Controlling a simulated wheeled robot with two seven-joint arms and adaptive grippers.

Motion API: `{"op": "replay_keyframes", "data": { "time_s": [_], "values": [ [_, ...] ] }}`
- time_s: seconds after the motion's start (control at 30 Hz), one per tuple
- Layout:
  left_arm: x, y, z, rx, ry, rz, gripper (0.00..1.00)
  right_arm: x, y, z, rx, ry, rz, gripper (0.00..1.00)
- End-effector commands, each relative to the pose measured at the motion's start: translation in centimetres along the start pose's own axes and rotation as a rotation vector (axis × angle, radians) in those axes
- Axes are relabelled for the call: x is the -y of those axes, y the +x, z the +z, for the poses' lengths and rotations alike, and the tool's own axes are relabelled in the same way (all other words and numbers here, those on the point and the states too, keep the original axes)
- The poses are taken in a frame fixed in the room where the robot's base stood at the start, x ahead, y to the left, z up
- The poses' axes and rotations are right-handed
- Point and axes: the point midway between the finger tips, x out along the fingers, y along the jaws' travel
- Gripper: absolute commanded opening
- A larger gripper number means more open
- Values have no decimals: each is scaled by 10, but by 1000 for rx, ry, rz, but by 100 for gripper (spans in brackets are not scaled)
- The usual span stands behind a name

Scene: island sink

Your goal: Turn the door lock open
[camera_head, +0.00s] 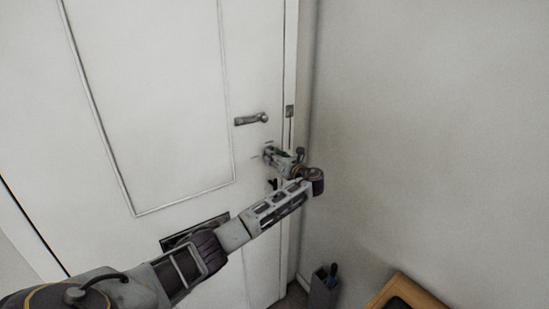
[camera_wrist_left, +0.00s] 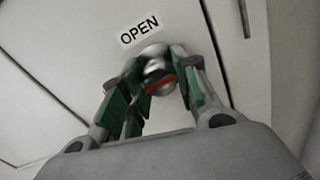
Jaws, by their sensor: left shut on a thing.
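A white door (camera_head: 160,90) fills the left of the head view. The door lock (camera_wrist_left: 158,72) shows in the left wrist view as a round silver knob with a red mark, below a label reading "OPEN" (camera_wrist_left: 139,30). My left gripper (camera_head: 270,154) reaches the door below the lever handle (camera_head: 251,119). In the left wrist view its green-padded fingers (camera_wrist_left: 155,88) are on both sides of the knob and shut on it. The gripper hides most of the lock in the head view. My right gripper is in neither view.
A mail slot (camera_head: 194,231) sits low in the door behind my left arm. A bare wall (camera_head: 430,120) stands close on the right. A dark holder (camera_head: 323,289) and a wooden-edged piece (camera_head: 405,290) are at the lower right.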

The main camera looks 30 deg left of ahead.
Motion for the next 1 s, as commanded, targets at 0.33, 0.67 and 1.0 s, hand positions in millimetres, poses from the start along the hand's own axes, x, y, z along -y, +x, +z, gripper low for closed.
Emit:
{"op": "replay_keyframes", "data": {
  "time_s": [0.33, 0.67, 1.0],
  "values": [
    [1, -1, -1, -1, -211, -2, 7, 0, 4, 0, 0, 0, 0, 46],
    [2, -1, -2, -1, -504, -1, 7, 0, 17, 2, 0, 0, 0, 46],
    [2, -1, -2, -1, -826, -1, 7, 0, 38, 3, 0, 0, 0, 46]
  ]
}}
